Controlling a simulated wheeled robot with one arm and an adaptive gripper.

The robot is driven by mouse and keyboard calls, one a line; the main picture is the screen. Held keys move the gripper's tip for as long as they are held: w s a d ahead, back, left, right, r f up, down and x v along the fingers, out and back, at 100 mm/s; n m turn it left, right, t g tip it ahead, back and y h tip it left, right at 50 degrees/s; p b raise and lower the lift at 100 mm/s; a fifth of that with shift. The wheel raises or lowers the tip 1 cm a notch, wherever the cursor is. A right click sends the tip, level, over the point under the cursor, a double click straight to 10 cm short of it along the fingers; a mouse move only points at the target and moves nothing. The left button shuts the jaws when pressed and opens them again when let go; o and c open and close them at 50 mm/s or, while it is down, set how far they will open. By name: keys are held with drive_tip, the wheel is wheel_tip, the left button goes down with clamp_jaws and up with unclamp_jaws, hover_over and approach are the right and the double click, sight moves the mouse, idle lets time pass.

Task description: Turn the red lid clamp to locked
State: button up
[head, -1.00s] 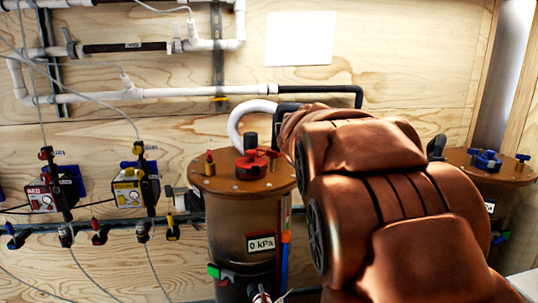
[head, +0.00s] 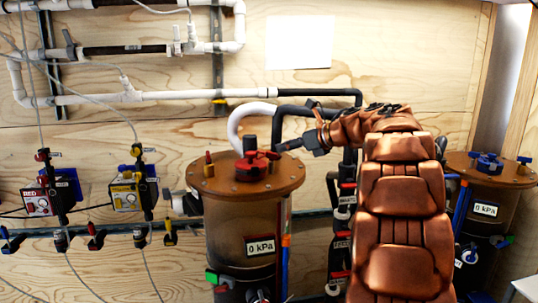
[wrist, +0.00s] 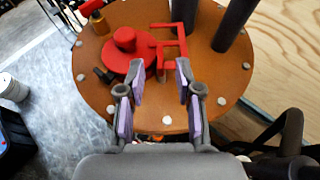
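The red lid clamp (head: 252,165) sits on the round brown lid (head: 210,183) of the left filter tank. In the wrist view the clamp (wrist: 124,58) has a round hub with a knob and a bracket-shaped handle (wrist: 182,42) reaching right. My gripper (wrist: 160,80) is open and empty, its purple-padded fingers spread over the lid's near part. The handle's lower bar lies close to the gap between the fingertips; I cannot tell whether they touch. In the head view my gripper (head: 290,146) is just right of the clamp, at the end of my copper-coloured arm.
Dark pipes (wrist: 232,25) rise from the lid right of the clamp. A brass fitting (wrist: 98,22) stands on the lid at left. A second tank with a blue clamp (head: 487,160) stands at right. A 0 kPa display (head: 261,246) is on the left tank.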

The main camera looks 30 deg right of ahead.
sight(269, 152)
drive_tip(key=shift+w+f, duration=0.1)
drive_tip(key=shift+f, duration=0.1)
drive_tip(key=shift+p+x, duration=1.2)
drive_tip(key=shift+x, duration=2.5)
clamp_jaws()
